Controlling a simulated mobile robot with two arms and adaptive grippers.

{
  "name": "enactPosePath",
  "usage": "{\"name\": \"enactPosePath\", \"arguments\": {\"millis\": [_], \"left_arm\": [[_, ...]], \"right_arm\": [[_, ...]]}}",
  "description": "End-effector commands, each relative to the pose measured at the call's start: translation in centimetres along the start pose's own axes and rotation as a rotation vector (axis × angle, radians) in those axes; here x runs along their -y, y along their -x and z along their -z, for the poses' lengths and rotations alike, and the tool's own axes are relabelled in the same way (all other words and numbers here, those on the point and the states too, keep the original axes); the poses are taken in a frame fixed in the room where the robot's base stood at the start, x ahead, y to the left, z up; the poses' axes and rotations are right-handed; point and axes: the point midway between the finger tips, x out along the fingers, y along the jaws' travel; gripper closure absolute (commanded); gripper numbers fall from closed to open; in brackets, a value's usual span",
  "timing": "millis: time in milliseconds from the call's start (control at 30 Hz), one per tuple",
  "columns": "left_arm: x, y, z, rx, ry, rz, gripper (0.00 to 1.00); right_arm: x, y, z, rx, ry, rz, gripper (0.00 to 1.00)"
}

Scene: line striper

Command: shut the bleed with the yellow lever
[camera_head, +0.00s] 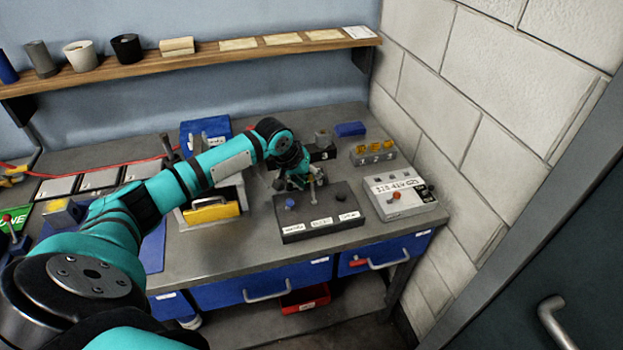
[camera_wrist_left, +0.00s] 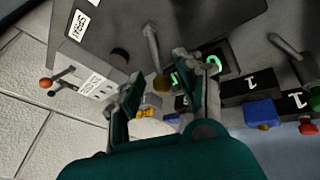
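A dark control panel (camera_head: 320,222) with white labels lies on the bench; a grey lever (camera_head: 312,190) stands up from it. My right gripper is not in view.
A grey box with an orange knob (camera_head: 397,195) stands right of the panel. A box with yellow knobs (camera_head: 375,149) is behind. A yellow-fronted holder (camera_head: 211,212) is left of the panel. A block wall (camera_head: 450,110) bounds the right; a shelf (camera_head: 200,58) runs above.

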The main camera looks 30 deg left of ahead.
Motion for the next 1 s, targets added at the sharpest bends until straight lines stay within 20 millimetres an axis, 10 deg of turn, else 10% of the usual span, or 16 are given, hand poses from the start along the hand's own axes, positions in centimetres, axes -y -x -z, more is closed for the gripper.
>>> {"name": "enactPosePath", "arguments": {"millis": [500,800,1000], "left_arm": [[0.0,-2.2,0.0,-0.001,-0.001,0.0,0.63],[0.0,-2.1,0.0,-0.001,-0.001,0.0,1.0],[0.0,-2.1,0.0,-0.001,0.0,0.0,1.0]], "right_arm": [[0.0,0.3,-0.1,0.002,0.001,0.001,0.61],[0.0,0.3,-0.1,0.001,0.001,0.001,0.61],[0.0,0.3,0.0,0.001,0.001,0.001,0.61]]}}
